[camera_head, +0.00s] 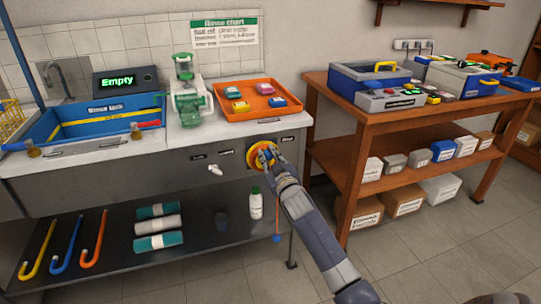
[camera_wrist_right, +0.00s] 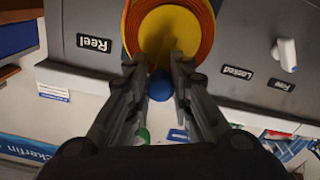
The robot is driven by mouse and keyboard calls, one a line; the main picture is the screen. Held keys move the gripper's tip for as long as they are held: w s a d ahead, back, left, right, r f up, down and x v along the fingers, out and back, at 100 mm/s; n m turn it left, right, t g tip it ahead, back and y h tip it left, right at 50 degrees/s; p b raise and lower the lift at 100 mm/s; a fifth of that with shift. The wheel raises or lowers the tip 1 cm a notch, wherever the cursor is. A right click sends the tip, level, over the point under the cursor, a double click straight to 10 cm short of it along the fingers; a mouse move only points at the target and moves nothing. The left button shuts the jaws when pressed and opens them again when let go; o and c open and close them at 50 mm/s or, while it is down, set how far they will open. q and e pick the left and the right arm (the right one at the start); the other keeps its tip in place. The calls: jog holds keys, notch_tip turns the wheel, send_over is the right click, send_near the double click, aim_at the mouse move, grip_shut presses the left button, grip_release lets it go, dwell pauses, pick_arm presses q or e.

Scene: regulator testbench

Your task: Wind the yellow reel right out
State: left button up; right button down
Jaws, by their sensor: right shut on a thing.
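The yellow reel (camera_head: 251,152) is set in the front panel of the bench, and orange line is wound around it. It also shows large in the right wrist view (camera_wrist_right: 170,30). My right gripper (camera_head: 264,156) is at the reel's face, its fingers shut on the small blue knob (camera_wrist_right: 160,86), partly hidden between them. An orange cord with a blue ball (camera_head: 277,239) at its end hangs below the panel. The white lever (camera_head: 215,170) is left of the reel, near labels reading "Free" and "Locked". My left gripper is not in view.
An orange tray (camera_head: 235,113) with several small coloured items and a green-and-white device (camera_head: 188,100) stand on the bench. A blue sink (camera_head: 65,133) is at the left. A white bottle (camera_head: 256,204) stands on the lower shelf. A wooden table (camera_head: 400,120) is at the right.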

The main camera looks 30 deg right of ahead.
dwell(0.3)
jog(key=c, duration=1.4)
grip_release()
jog(key=shift+s, duration=0.15)
jog(key=v, duration=1.1)
jog(key=shift+s+a, duration=0.1)
jog(key=shift+s, duration=0.25)
